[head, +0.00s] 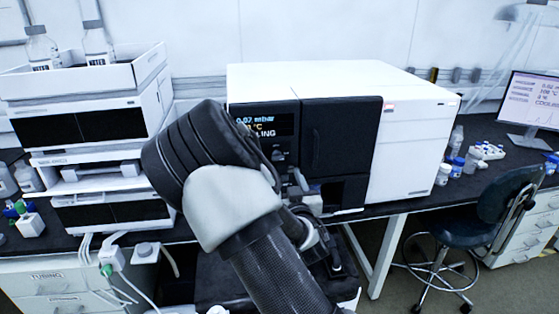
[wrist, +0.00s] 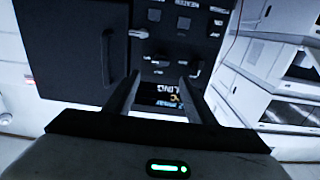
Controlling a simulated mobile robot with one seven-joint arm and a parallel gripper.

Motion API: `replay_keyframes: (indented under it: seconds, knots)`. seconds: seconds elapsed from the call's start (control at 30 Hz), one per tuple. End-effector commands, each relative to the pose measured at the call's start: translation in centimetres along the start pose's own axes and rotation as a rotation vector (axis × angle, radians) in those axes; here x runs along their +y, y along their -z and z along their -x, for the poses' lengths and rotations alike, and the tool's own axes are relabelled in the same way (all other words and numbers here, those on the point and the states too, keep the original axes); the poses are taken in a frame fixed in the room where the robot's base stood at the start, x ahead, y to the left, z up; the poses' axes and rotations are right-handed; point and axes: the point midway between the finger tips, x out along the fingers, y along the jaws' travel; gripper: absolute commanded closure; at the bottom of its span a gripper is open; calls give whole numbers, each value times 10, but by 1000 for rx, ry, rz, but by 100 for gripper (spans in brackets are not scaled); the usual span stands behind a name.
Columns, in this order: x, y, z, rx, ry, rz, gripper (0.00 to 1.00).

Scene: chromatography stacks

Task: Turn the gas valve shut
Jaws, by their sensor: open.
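The black control panel (wrist: 178,45) of the white instrument fills the middle of the wrist view, upside down. It carries a pale lever-like handle (wrist: 138,33) and dark knobs (wrist: 194,67). Their labels are too small to read, so I cannot tell which one is the gas valve. My gripper (wrist: 159,77) is open and empty, its two fingers pointing at the panel's lower part in the wrist view, over the lit display. The pale handle is beyond the left fingertip, apart from it. In the head view my arm hides most of the panel and the gripper's tips.
The white instrument (head: 420,140) stands on a dark bench (head: 400,205); its display (head: 262,125) reads 0.07 mbar. A stacked chromatography unit (head: 85,125) stands at left, with bottles on top. A chair (head: 500,205), monitor (head: 535,100) and small bottles (head: 458,165) are at right.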

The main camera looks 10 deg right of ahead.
Motion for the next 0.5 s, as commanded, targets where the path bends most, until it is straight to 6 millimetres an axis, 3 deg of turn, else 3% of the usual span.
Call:
replay_keyframes:
  seconds: [0.3,0.5]
  knots:
    - [0,0,-65,0,1,2,50]
    - [0,0,-87,-1,1,1,50]
